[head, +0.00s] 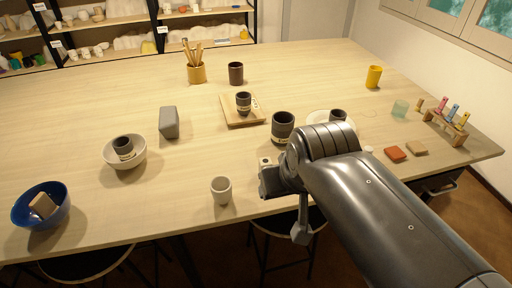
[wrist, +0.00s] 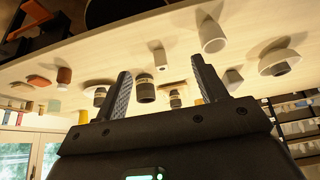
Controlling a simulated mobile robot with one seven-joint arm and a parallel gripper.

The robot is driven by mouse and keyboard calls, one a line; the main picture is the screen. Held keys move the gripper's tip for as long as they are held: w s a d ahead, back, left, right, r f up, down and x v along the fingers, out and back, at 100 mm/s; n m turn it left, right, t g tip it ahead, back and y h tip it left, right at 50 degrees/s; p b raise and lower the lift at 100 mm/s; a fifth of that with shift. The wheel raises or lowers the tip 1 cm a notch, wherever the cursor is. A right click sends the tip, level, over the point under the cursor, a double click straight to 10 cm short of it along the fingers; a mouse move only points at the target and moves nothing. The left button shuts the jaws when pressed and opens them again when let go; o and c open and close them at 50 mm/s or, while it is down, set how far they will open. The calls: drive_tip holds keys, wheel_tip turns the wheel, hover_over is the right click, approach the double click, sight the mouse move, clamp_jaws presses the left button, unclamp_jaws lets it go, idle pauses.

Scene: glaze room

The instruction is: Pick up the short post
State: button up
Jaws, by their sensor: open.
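The short post (head: 265,161) looks like a small pale block with a dark hole in its top. It stands on the table just beyond my gripper (head: 268,180) in the head view, its lower part hidden by the gripper. In the wrist view, which looks upside down, the pale post (wrist: 160,59) shows between the two fingers of my gripper (wrist: 160,67). The fingers are apart with nothing held between them. I cannot tell whether the gripper touches the post.
A pale cup (head: 221,190) stands left of the gripper. A larger dark cup (head: 283,127) stands behind the post. A white plate (head: 318,117) with a dark cup lies to the right. A wooden board (head: 232,114) lies behind. Clear table lies left of the post.

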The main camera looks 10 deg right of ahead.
drive_tip(key=shift+c, duration=0.5)
drive_tip(key=shift+w, duration=0.1)
drive_tip(key=g, duration=0.1)
approach(266, 162)
drive_tip(key=f, duration=0.2)
drive_tip(key=x, duration=0.3)
drive_tip(key=w+x, duration=0.1)
drive_tip(key=x, duration=0.1)
drive_tip(key=shift+a, duration=0.25)
drive_tip(key=shift+d+x, duration=0.15)
drive_tip(key=shift+x, duration=1.25)
drive_tip(key=shift+d+x, duration=0.15)
drive_tip(key=shift+x, duration=1.2)
